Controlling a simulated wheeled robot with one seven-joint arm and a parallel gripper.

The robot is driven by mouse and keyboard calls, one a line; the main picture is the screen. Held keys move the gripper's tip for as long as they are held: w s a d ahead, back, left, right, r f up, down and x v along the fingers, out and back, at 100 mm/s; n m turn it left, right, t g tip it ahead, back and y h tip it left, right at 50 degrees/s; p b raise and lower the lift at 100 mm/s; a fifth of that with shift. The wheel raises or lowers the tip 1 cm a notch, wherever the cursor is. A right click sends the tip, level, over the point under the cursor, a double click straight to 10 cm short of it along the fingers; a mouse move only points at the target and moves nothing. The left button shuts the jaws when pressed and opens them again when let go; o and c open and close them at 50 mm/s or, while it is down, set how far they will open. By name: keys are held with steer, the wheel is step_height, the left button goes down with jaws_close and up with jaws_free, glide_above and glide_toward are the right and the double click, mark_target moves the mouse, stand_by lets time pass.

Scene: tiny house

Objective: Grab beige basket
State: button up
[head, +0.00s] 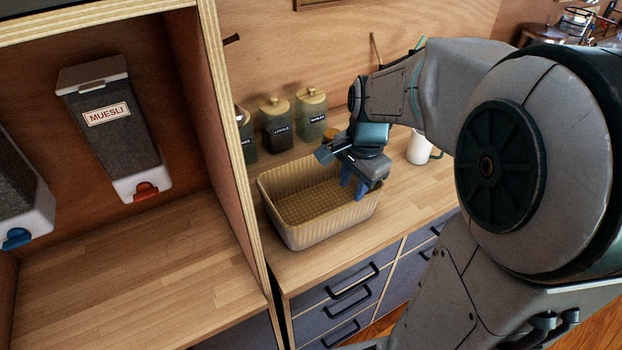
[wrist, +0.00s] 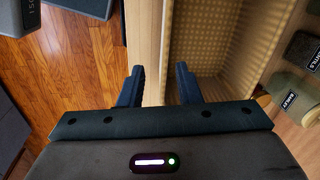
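The beige basket (head: 310,225) is an open, ribbed, empty rectangular bin standing upright on the wooden counter. In the wrist view its rim and inside (wrist: 210,50) fill the area right of centre. My gripper (head: 353,186) is open and points down at the basket's right end in the head view. In the wrist view its two blue fingers (wrist: 160,82) are apart, with the basket's near side wall between their lines and the right finger over the inside. Whether either finger touches the basket cannot be told.
Green and dark canisters (head: 311,114) stand behind the basket, and a white mug (head: 418,148) stands to its right. A wooden cabinet side panel (head: 232,150) rises close on the left. Drawers with dark handles (head: 352,280) lie below the counter's front edge.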

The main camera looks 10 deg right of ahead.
mark_target(347, 206)
steer(key=shift+m, duration=0.8)
steer(key=f, duration=0.3)
steer(key=w+f, duration=0.1)
steer(key=f, duration=0.2)
steer(key=w+f, duration=0.1)
steer(key=f, duration=0.2)
steer(key=shift+w+d+f, duration=0.1)
steer(key=shift+d+f, duration=0.05)
steer(key=shift+f, duration=0.05)
steer(key=shift+w+a+f+p, duration=0.1)
steer(key=shift+a+f+p, duration=0.15)
steer(key=shift+f, duration=1.05)
steer(key=shift+w+a+f+p, duration=0.15)
steer(key=shift+f+p, duration=0.1)
steer(key=shift+f, duration=1.05)
steer(key=shift+s, duration=0.1)
jaws_close()
